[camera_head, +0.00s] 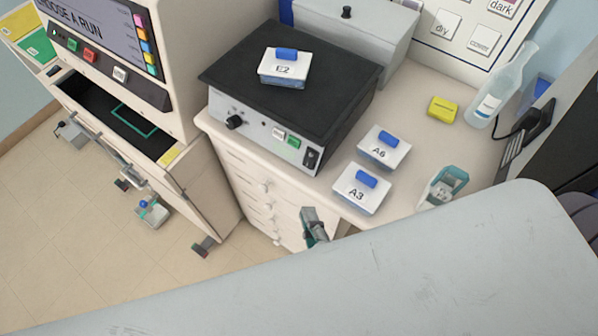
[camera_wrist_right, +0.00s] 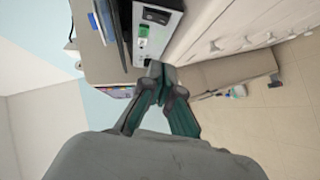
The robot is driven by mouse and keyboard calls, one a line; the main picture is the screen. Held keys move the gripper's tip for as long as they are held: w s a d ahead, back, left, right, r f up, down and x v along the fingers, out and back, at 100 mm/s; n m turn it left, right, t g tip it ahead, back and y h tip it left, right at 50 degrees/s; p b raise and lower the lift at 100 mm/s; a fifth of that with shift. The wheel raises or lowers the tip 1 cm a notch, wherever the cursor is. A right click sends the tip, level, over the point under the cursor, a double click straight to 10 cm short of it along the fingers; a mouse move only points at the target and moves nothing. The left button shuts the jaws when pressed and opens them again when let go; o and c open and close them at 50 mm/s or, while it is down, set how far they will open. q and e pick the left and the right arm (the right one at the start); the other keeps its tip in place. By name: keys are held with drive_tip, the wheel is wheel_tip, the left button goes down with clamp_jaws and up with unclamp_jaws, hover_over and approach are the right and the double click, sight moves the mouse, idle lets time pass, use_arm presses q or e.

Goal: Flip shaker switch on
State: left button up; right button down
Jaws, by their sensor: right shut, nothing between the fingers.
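The shaker (camera_head: 228,103) is a box with a black top and a pale front panel on the counter. Its black rocker switch (camera_head: 311,157) is at the right end of the panel, beside a green button (camera_head: 293,142) and a white button. The switch also shows at the top of the right wrist view (camera_wrist_right: 157,16); I cannot tell its position. My right gripper (camera_head: 308,213) is shut and empty, in front of the counter, below the switch and apart from it in the head view. Its closed fingertips also show in the right wrist view (camera_wrist_right: 155,70). My left gripper is out of view.
A box marked E2 (camera_head: 283,70) sits on the shaker. Boxes A6 (camera_head: 383,150) and A3 (camera_head: 359,194) stand right of it on the counter. A bottle (camera_head: 498,90), yellow block (camera_head: 442,110) and teal-rimmed container (camera_head: 450,181) are further right. A machine with a screen (camera_head: 95,35) stands left.

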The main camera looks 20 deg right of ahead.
drive_tip(key=shift+r, duration=0.1)
drive_tip(key=p, duration=0.3)
approach(303, 164)
drive_tip(key=w+a, duration=0.2)
drive_tip(key=w, duration=0.1)
drive_tip(key=shift+w+d+f+p, duration=0.35)
drive_tip(key=shift+w+d, duration=0.05)
drive_tip(key=shift+w, duration=0.2)
drive_tip(key=shift+w+d+f+p, duration=0.35)
drive_tip(key=shift+w+d, duration=0.05)
drive_tip(key=shift+w, duration=0.25)
drive_tip(key=shift+w+d+f, duration=0.25)
drive_tip(key=shift+d+f, duration=0.05)
drive_tip(key=shift+d, duration=0.1)
